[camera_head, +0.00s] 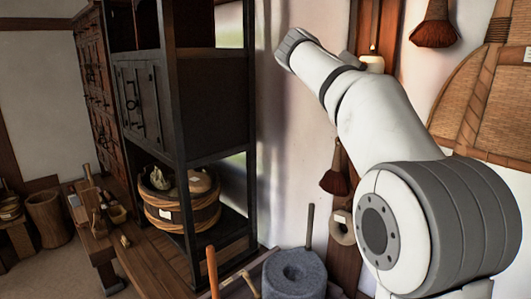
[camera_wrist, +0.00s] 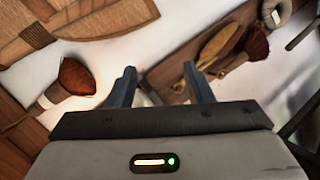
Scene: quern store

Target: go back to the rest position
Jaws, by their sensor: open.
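My gripper (camera_wrist: 159,72) shows in the wrist view with its two dark fingers spread apart and nothing between them. Beyond the fingers is the pale wall with hanging tools, apart from the fingers as far as I can tell. In the head view my white arm rises from the lower right and reaches up and left, in front of the wall. The fingers themselves cannot be made out in the head view.
A dark shelf unit (camera_head: 217,110) stands left of my arm, with a wooden tub (camera_head: 180,214) on a lower shelf. A grey stone quern (camera_head: 293,273) is below. Hanging brushes (camera_head: 436,30) and a woven basket (camera_head: 490,95) are on the right wall. A low bench (camera_head: 160,262) stands left.

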